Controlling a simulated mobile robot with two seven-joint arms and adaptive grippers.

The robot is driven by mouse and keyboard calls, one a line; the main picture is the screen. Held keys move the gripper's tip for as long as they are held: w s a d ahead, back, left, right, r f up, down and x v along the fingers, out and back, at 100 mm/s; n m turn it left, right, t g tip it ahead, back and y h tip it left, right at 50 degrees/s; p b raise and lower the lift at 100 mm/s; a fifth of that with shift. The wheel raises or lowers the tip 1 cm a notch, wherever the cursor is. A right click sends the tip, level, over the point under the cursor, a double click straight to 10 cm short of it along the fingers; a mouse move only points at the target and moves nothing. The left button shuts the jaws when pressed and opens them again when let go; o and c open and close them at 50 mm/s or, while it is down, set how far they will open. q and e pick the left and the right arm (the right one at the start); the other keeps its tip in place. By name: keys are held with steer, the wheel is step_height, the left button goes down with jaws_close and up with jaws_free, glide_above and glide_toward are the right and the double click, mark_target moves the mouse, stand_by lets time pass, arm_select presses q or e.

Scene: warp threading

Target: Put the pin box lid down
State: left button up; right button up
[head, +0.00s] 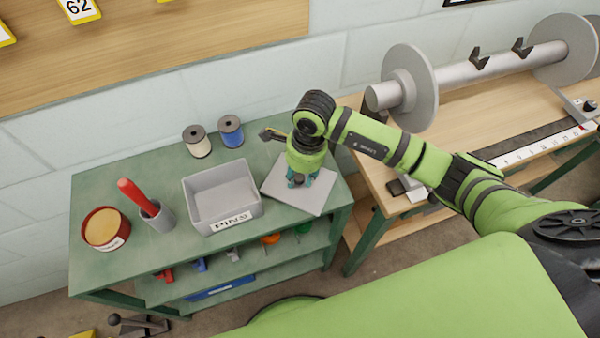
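The pin box lid (320,198) is a flat light-grey plate with a small dark knob. It is level at the right end of the green table, to the right of the pin box. I cannot tell whether it touches the tabletop or hangs just above it. My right gripper (300,182) points down over the lid, its teal fingers closed around the knob. The gripper and wrist hide the lid's back middle. My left gripper is out of view.
On the green table (130,262), a cream spool (198,148) and a blue spool (231,137) stand behind the box. A grey cup (160,217) with a red-handled tool and a round red tin (104,240) stand left. A wooden bench (480,125) with a roller is right.

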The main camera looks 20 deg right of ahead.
mark_target(305, 181)
steer(key=shift+r, duration=0.1)
steer(key=shift+r+p, duration=0.2)
steer(key=shift+p, duration=0.1)
step_height(305, 181, up, 12)
steer(key=d+b, duration=0.1)
steer(key=b, duration=0.2)
steer(key=shift+s+d, duration=0.15)
steer(key=shift+d, duration=0.05)
steer(key=shift+f, duration=0.15)
